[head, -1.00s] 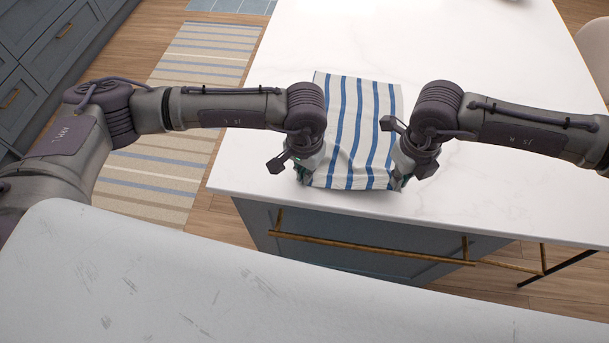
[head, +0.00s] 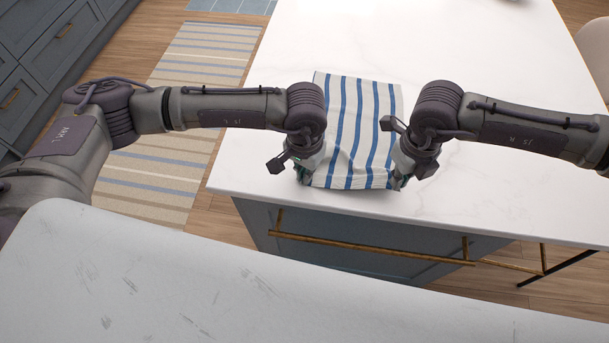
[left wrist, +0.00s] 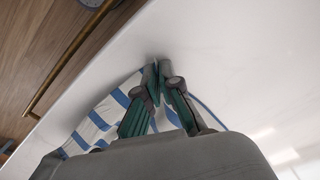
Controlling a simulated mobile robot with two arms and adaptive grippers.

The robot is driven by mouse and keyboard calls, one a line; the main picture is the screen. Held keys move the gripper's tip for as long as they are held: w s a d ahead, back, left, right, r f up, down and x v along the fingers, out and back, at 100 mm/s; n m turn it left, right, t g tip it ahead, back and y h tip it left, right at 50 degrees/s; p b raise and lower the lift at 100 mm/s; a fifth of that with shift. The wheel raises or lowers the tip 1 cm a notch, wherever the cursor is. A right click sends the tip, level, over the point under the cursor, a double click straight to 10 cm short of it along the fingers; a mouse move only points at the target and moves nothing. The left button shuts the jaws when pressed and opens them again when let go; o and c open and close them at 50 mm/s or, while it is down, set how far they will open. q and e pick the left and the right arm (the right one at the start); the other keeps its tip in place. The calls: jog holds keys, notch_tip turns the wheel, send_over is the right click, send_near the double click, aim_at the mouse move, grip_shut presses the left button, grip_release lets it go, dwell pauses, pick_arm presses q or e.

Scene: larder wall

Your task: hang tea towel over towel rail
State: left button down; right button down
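A white tea towel with blue stripes (head: 352,125) lies flat on the white counter, its near edge close to the counter's front. It also shows in the left wrist view (left wrist: 100,122). My left gripper (head: 303,178) is at its near left corner; in the left wrist view its fingertips (left wrist: 155,74) meet at the towel's edge, with creased cloth around them. My right gripper (head: 398,183) is at the near right corner; its fingertips are too small and hidden to tell whether they are closed. The brass towel rail (head: 370,248) runs along the island's front, below the counter edge, and is bare.
The island counter (head: 500,130) is clear around the towel. A pale worn surface (head: 250,285) fills the near foreground. A striped rug (head: 180,120) lies on the wooden floor at left, beside blue-grey drawers (head: 40,60). A chair (head: 595,45) stands at the far right.

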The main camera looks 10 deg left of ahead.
pick_arm(q)
notch_tip(320, 180, up, 5)
dwell(0.5)
